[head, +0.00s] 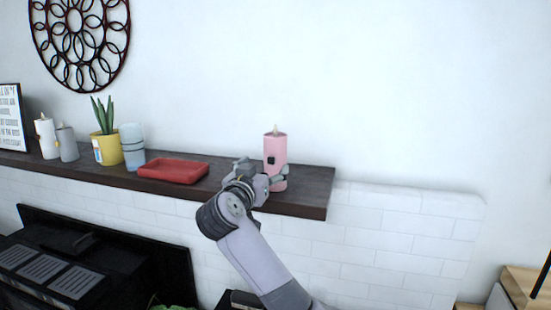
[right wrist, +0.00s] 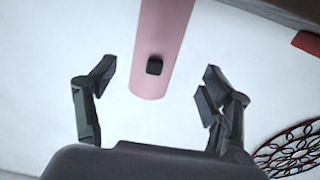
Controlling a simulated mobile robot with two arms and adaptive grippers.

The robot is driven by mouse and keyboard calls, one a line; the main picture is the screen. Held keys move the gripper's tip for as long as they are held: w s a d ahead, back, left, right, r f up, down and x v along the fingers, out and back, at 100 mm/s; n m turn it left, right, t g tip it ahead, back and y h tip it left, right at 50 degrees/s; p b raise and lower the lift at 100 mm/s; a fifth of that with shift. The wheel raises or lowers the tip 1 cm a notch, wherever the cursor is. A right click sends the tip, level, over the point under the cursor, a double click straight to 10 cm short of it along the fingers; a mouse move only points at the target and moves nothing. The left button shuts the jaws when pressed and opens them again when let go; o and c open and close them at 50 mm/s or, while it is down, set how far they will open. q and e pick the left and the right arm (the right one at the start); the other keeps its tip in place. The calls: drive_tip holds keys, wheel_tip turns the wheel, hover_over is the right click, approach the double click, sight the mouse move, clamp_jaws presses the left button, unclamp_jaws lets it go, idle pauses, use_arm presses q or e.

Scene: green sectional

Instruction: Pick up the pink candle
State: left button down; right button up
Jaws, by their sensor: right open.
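The pink candle (head: 275,150) stands upright near the right end of the dark wooden shelf (head: 310,190) in the head view. It has a small black square on its side. My right gripper (head: 262,176) is at the shelf's front edge, right by the candle's lower part, and partly covers it. In the right wrist view the candle (right wrist: 160,45) appears between the two open fingers of my right gripper (right wrist: 155,85), apart from both of them. The candle's far end runs out of that view. My left gripper is not in view.
A red tray (head: 172,171) lies left of my gripper on the shelf. The shelf right of the pink candle is clear.

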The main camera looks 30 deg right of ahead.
sight(268, 163)
drive_tip(key=x, duration=0.3)
drive_tip(key=shift+r, duration=0.1)
drive_tip(key=p+x, duration=0.2)
drive_tip(key=x, duration=0.3)
drive_tip(key=shift+s+d+r+p, duration=0.15)
drive_tip(key=shift+s+p, duration=0.1)
drive_tip(key=shift+p, duration=0.05)
drive_tip(key=shift+w+d, duration=0.2)
drive_tip(key=shift+a, duration=0.1)
drive_tip(key=shift+c, duration=0.3)
drive_tip(key=shift+c, duration=0.7)
drive_tip(key=c, duration=1.3)
drive_tip(key=shift+o, duration=0.2)
